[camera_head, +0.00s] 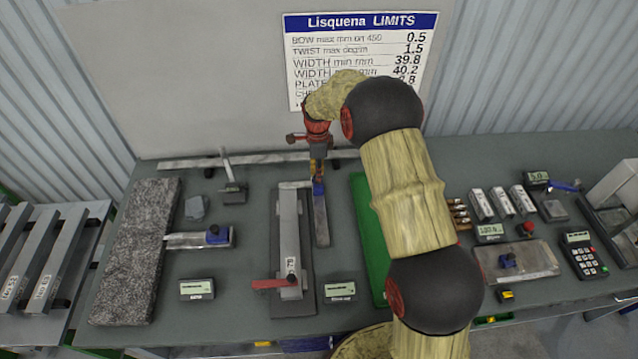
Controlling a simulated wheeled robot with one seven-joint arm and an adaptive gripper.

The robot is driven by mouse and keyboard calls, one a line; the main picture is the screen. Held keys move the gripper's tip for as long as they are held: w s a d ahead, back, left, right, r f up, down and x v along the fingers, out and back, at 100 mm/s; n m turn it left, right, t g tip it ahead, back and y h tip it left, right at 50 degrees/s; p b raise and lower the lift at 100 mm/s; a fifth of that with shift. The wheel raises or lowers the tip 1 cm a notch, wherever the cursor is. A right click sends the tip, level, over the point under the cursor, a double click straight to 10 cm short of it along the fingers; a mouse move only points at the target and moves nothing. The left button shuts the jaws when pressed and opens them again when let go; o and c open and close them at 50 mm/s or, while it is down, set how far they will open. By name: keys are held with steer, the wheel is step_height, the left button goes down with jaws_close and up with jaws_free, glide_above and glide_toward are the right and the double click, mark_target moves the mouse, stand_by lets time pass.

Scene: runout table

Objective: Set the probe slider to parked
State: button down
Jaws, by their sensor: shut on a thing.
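A narrow grey rail (321,222) lies on the table just right of the long grey bar fixture. A small blue knob (319,188) stands at its far part, and I take this as the probe slider. My gripper (318,175) points down over it and is shut on the blue knob; the fingertips are small and partly merge with it. No "parked" mark is readable on the rail. A second blue knob (217,233) sits on a short metal plate to the left, apart from my gripper.
A grey bar fixture (288,235) with a red lever (272,284) stands close left of the rail. A granite slab (138,250) lies far left. A green mat (370,235) lies right, partly behind my arm. Small displays (340,290) stand in front. A limits sign (350,40) hangs behind.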

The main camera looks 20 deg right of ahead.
steer(key=w, duration=0.3)
steer(key=shift+w+d, duration=0.2)
steer(key=shift+d, duration=0.15)
steer(key=shift+w+r, duration=0.1)
steer(key=c, duration=1.6)
jaws_free()
steer(key=shift+w, duration=0.15)
step_height(320, 180, up, 12)
steer(key=shift+f, duration=0.1)
